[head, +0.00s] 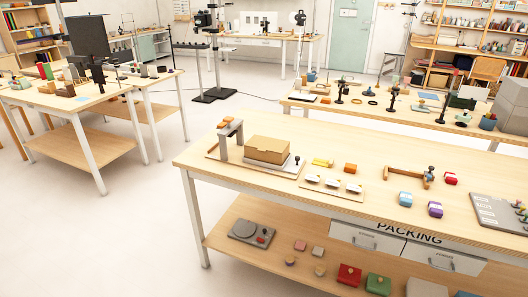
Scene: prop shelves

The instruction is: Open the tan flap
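A tan box (266,156) stands on a pale board on the near table, in the middle of the head view. Its tan top (268,143) lies flat and looks closed; I take this to be the flap, but I cannot tell a hinge or edge seam. A grey upright frame (222,143) with a wooden piece on top stands at the left of the box. A small dark knob (297,160) is at the box's right. Neither of my grippers is in view.
The near table (350,215) also bears yellow, orange, blue, purple and red small blocks, a wooden bracket (408,175) and a grey panel (495,213) at the right. A lower shelf (275,262) holds more objects. White floor (130,235) is clear at the left.

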